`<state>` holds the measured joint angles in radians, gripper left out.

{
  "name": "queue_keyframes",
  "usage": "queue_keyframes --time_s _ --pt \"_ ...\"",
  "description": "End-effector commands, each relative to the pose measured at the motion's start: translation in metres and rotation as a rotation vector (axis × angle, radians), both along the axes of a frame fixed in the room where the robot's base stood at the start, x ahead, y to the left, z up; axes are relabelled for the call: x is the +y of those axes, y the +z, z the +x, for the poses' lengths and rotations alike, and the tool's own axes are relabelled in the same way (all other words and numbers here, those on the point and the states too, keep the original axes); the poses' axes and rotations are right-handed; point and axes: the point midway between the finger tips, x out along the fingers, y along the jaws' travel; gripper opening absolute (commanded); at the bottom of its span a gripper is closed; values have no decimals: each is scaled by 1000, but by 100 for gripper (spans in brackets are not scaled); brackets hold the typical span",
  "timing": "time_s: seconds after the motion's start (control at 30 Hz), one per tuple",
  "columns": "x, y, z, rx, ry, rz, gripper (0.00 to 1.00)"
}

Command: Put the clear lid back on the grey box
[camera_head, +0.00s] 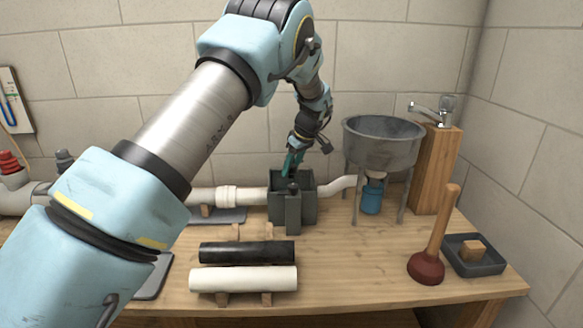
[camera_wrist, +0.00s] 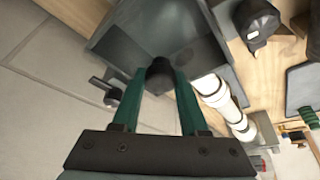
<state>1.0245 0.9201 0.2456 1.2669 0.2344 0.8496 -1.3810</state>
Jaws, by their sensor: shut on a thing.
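The grey box (camera_head: 308,210) stands on the bench between the white pipe and the sink. Its open top faces up, and it fills the upper part of the wrist view (camera_wrist: 112,27). My gripper (camera_head: 291,170) points down at the box's top, with its teal fingers close to the rim. In the wrist view the fingers are shut on a dark round knob (camera_wrist: 160,74), which looks like the handle of the clear lid. The lid's clear pane is hard to make out, so I cannot tell whether it touches the rim.
White pipe (camera_head: 238,196) runs into the box's left side, and a bent white pipe joins its right. A metal sink (camera_head: 383,150) on legs stands close to the right. Black (camera_head: 247,252) and white (camera_head: 243,279) pipe lengths lie in front. A plunger (camera_head: 427,262) stands front right.

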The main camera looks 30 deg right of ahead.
Motion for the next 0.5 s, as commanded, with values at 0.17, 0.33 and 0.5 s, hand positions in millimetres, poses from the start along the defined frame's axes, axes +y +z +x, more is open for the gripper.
queue_keyframes --time_s 0.17,0.33,0.5 --pt "0 1 0 0 0 -1 0" --pt "0 0 0 0 0 0 62" --pt "0 0 0 0 0 0 78"
